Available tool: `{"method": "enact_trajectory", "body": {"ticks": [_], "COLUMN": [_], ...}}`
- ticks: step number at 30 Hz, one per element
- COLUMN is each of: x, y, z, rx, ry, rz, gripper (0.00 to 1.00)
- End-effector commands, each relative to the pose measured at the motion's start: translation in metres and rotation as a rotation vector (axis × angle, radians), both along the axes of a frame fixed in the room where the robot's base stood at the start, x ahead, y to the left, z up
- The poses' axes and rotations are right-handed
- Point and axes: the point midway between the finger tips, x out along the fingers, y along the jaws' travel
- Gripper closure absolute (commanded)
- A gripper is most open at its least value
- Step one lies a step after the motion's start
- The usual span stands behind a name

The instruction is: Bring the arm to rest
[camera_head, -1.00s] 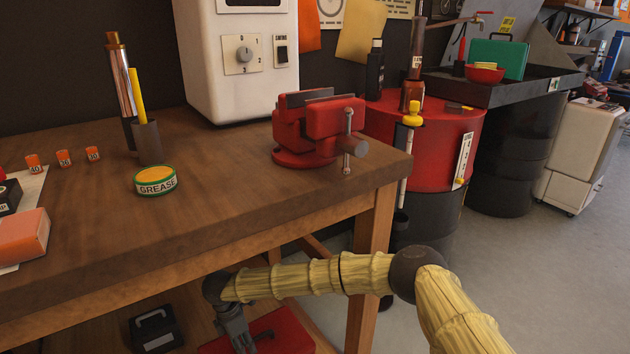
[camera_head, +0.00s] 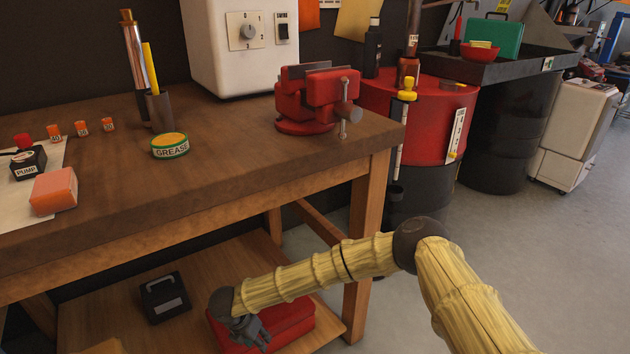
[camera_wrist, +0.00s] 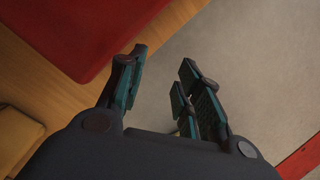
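My arm, in a yellow ribbed cover, reaches in from the lower right in the head view and stays below the bench top. My gripper (camera_head: 250,330) hangs at its end, in front of a red case (camera_head: 290,322) on the lower shelf. In the wrist view my gripper (camera_wrist: 160,85) has its fingers apart with nothing between them. The red case (camera_wrist: 85,30) shows beyond the fingers at the upper left, with grey floor (camera_wrist: 235,60) beyond the gap. Whether the gripper touches the case in the head view is unclear.
The wooden bench (camera_head: 240,185) stands above the arm, its leg (camera_head: 362,250) behind the forearm. A red vise (camera_head: 315,100) and grease tin (camera_head: 170,146) sit on top. A black box (camera_head: 165,297) is on the lower shelf.

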Motion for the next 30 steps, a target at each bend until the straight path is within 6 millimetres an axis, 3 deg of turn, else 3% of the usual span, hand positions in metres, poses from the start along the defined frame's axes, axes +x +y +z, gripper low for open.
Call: {"method": "enact_trajectory", "body": {"ticks": [5,14,23,30], "x": [-0.019,-0.075,-0.16,-0.244], "y": [-0.026,-0.102,-0.206,-0.299], "z": [-0.024,-0.067,-0.087,-0.075], "rx": [-0.087,-0.315,-0.495,-0.522], "ry": [-0.039,-0.02,0.118,0.247], "rz": [0.389,1.271,2.134,2.781], "gripper": [0.66,0.66,0.66,0.66]}}
